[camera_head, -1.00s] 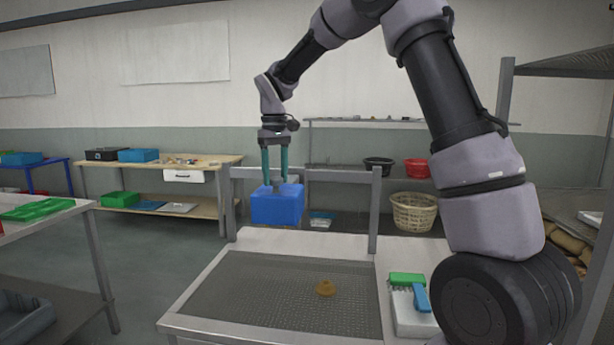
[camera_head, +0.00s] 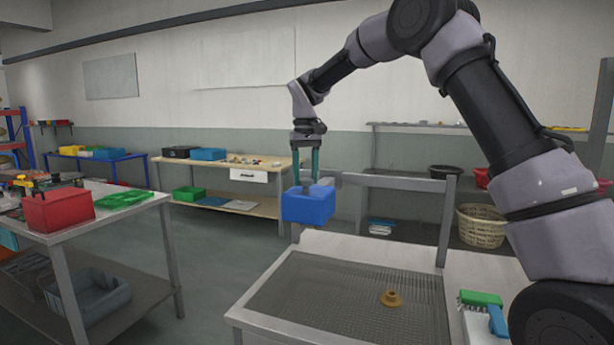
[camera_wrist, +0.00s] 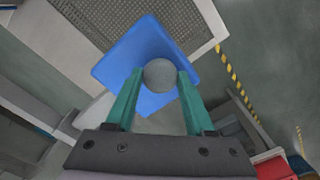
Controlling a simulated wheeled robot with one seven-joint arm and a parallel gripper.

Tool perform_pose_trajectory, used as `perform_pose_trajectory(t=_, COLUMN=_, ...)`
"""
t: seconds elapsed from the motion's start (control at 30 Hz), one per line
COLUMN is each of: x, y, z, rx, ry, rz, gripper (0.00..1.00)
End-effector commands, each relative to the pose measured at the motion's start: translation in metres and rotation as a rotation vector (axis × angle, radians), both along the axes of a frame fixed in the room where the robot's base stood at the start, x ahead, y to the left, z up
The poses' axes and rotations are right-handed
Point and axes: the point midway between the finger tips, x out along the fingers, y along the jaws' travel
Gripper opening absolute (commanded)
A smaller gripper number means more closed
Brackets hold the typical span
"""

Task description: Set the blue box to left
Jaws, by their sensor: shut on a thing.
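The blue box (camera_head: 308,206) hangs in the air under my gripper (camera_head: 306,184), above the left back corner of the mesh-topped tank (camera_head: 262,318). In the wrist view the green fingers of my gripper (camera_wrist: 160,76) are shut on a round grey knob (camera_wrist: 160,75) on top of the blue box (camera_wrist: 128,62). The box looks about level in the head view. Its underside is hidden.
A brown ring-like piece (camera_head: 391,298) lies on the mesh. A green and blue brush (camera_head: 486,306) lies at the right. A metal table (camera_head: 118,215) at the left holds a red bin (camera_head: 58,209) and a green tray (camera_head: 123,199). Floor lies between table and tank.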

Motion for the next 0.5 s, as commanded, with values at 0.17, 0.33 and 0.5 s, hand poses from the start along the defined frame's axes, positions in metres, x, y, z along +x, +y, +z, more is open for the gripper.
perform_pose_trajectory(t=0.17, x=0.0003, y=0.0045, z=0.0023, rx=0.008, ry=-0.007, rz=0.008, gripper=0.84)
perform_pose_trajectory(t=0.33, x=0.0004, y=0.0032, z=0.0018, rx=0.006, ry=-0.006, rz=0.006, gripper=0.84)
perform_pose_trajectory(t=0.5, x=0.0006, y=0.0028, z=0.0061, rx=0.005, ry=-0.006, rz=0.006, gripper=0.84)
